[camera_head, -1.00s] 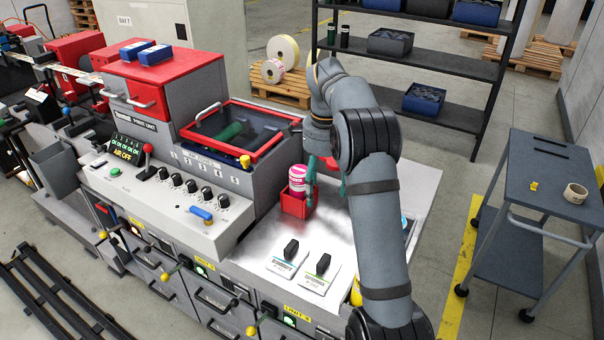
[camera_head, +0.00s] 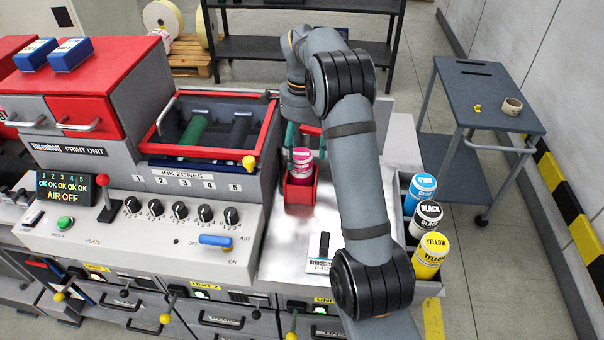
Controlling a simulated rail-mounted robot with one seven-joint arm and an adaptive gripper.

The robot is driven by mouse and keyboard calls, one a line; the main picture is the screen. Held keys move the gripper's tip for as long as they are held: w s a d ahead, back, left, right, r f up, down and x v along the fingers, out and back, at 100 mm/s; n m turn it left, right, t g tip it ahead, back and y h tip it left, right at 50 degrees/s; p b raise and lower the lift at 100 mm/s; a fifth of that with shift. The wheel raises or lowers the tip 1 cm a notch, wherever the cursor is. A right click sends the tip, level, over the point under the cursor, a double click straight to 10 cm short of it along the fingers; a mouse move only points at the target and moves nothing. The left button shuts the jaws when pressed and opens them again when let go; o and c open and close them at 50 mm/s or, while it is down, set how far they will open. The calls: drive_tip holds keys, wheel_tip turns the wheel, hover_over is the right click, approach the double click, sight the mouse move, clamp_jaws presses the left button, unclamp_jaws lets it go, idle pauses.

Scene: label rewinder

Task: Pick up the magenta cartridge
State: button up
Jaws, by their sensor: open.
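The magenta cartridge (camera_head: 302,158) stands upright in a small red holder (camera_head: 300,193) on the metal worktop, its pink and white label partly showing. My gripper (camera_head: 306,146) is open, with its teal fingers pointing down. One finger shows at the cartridge's left and the other at its upper right. I cannot tell whether either finger touches it.
The cyan (camera_head: 421,190), black (camera_head: 425,218) and yellow (camera_head: 431,254) cartridges stand in a rack at the worktop's right edge, beside my arm. The print unit's open red-framed tray (camera_head: 213,128) is at left. A grey cart (camera_head: 478,95) stands at right.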

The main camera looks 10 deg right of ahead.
sight(301, 174)
drive_tip(key=f+p, duration=0.1)
drive_tip(key=f, duration=0.3)
drive_tip(key=shift+s, duration=0.2)
drive_tip(key=shift+f+p, duration=0.3)
drive_tip(key=shift+f, duration=0.35)
drive_tip(key=shift+a, duration=0.1)
drive_tip(key=c, duration=0.3)
drive_tip(key=shift+w, duration=0.1)
drive_tip(key=c, duration=1.3)
